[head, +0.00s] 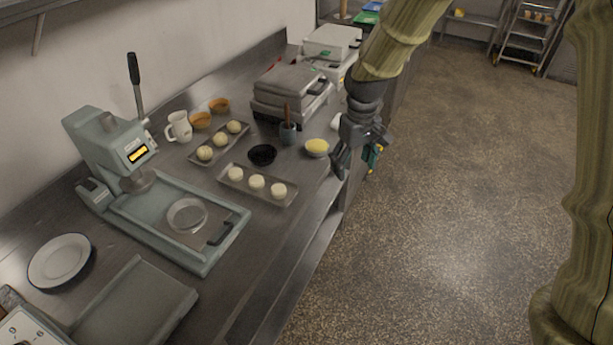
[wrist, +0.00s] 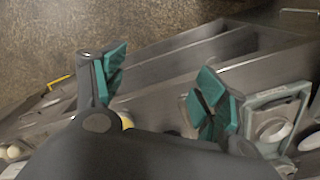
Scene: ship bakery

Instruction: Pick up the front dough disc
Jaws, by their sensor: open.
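Three pale dough discs lie in a row on a grey tray (head: 236,186) on the steel counter. The disc nearest the counter's front edge (head: 278,189) is at the tray's right end. The middle disc (head: 256,181) and the far disc (head: 235,173) lie to its left. My gripper (head: 357,162) is open and empty, up and to the right of the tray, by the counter's front edge. In the wrist view its teal-padded fingers (wrist: 160,92) are spread apart. I cannot make out the discs there; the gripper body hides much of the counter.
A press (head: 110,150) with a round dish (head: 187,215) stands left of the tray. Behind are a second tray of dough balls (head: 219,141), a jug (head: 179,127) and a black bowl (head: 262,155). A yellow-filled bowl (head: 317,147) and a utensil cup (head: 288,133) stand near my gripper.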

